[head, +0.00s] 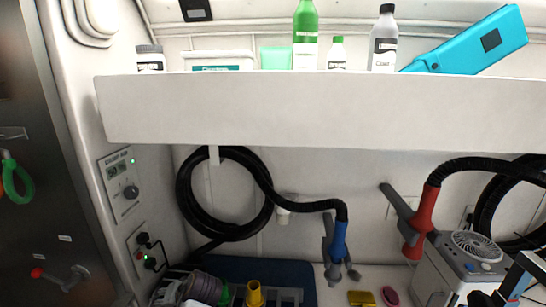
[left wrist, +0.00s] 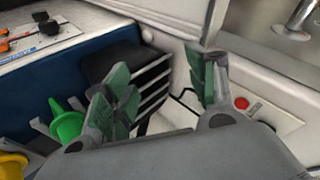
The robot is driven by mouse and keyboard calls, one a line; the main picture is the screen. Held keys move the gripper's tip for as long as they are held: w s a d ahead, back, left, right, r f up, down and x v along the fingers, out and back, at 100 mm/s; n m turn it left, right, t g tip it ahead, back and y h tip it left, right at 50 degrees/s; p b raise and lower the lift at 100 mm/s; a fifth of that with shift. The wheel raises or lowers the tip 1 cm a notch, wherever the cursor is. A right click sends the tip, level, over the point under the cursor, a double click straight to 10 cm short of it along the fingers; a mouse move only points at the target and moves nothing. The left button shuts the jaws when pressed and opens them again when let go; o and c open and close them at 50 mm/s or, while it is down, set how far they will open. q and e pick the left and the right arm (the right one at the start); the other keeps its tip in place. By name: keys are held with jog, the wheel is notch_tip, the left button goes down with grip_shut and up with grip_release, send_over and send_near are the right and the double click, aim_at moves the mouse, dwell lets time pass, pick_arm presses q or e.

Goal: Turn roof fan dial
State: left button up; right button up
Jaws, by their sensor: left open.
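A pale control panel (head: 119,182) is on the left wall in the head view, under the left end of the shelf. It has a small display, a green light and a round dark dial (head: 131,192); its label is too small to read surely. My left gripper (left wrist: 163,88) shows in the left wrist view with its two green-padded fingers spread apart and nothing between them. I cannot make it out in the head view. The dial does not show in the left wrist view, so its distance from the gripper cannot be told. My right gripper is not in view.
A socket panel (head: 148,254) with plugs is below the dial panel. A white shelf (head: 300,110) with bottles overhangs the counter. A black hose (head: 184,200) hangs behind. In the left wrist view, a red button (left wrist: 242,103) and a dark slatted box (left wrist: 105,62) are near the fingers.

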pick_arm(q)
jog(key=s+d+f+m+h, duration=0.1)
jog(key=s+d+f+h, duration=0.15)
jog(key=s, duration=0.45)
jog(key=s+d+f+m+h, duration=0.1)
jog(key=s+d+h, duration=0.2)
jog(key=s, duration=0.4)
jog(key=s+d+f+m+h, duration=0.1)
jog(key=s+d+f+h, duration=0.15)
jog(key=s, duration=0.45)
notch_tip(320, 180, down, 33)
jog(key=s+g, duration=0.2)
jog(key=s+a+f, duration=0.3)
jog(key=s+f, duration=1.7)
jog(key=s, duration=0.2)
jog(key=shift+s+m+g, duration=0.2)
jog(key=shift+m+g, duration=0.1)
jog(key=shift+g, duration=0.1)
jog(key=shift+s+a, duration=0.15)
